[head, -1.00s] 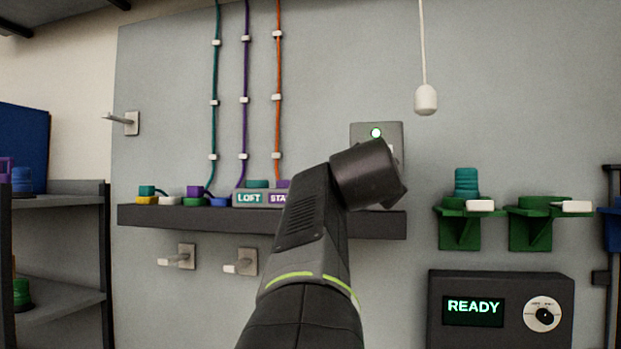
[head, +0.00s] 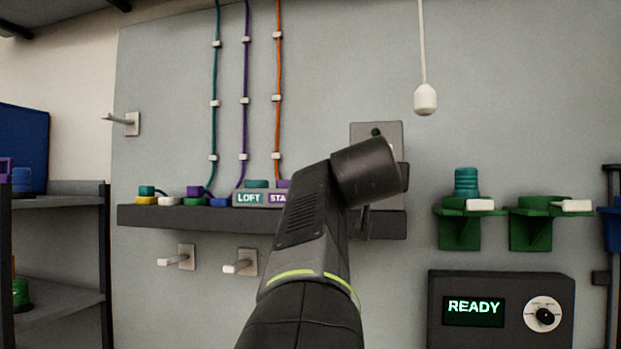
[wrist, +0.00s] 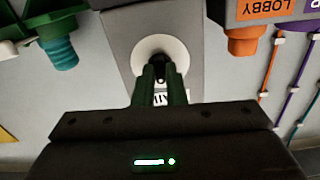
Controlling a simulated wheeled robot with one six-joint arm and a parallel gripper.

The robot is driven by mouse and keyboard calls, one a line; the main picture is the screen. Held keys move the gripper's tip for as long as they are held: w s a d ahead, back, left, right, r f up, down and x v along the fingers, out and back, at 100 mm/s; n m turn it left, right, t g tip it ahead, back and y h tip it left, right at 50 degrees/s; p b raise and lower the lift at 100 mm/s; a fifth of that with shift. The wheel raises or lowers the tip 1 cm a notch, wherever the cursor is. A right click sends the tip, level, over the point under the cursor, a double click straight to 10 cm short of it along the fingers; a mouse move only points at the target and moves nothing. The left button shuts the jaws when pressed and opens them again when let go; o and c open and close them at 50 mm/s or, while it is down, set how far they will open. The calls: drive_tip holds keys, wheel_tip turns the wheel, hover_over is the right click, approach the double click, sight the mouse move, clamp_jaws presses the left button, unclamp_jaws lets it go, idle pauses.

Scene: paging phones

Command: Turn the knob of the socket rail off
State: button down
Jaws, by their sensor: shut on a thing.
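The knob (wrist: 158,62) is small and dark, on a round white dial (wrist: 146,48) on a grey wall plate (wrist: 115,40) in the wrist view. My gripper (wrist: 162,80) is shut on the knob; its fingers hide most of it. In the head view the plate (head: 394,131) stands behind my wrist, with a dark, unlit lamp (head: 376,132) near its top. The knob and my fingers are hidden there by my arm. The socket rail (head: 180,217) is the dark shelf on the wall, bearing labelled sockets and coloured plugs.
A white pull cord (head: 425,98) hangs right of the plate. Green brackets (head: 459,230) with a teal coiled cord stand further right. A dark box (head: 560,290) reading READY with its own dial sits below. Hooks (head: 240,262) stick out under the rail.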

drive_tip(key=n+p, duration=0.1)
drive_tip(key=n, duration=0.9)
drive_tip(key=shift+p, duration=0.4)
drive_tip(key=c, duration=1.5)
unclamp_jaws()
drive_tip(key=shift+s, duration=0.1)
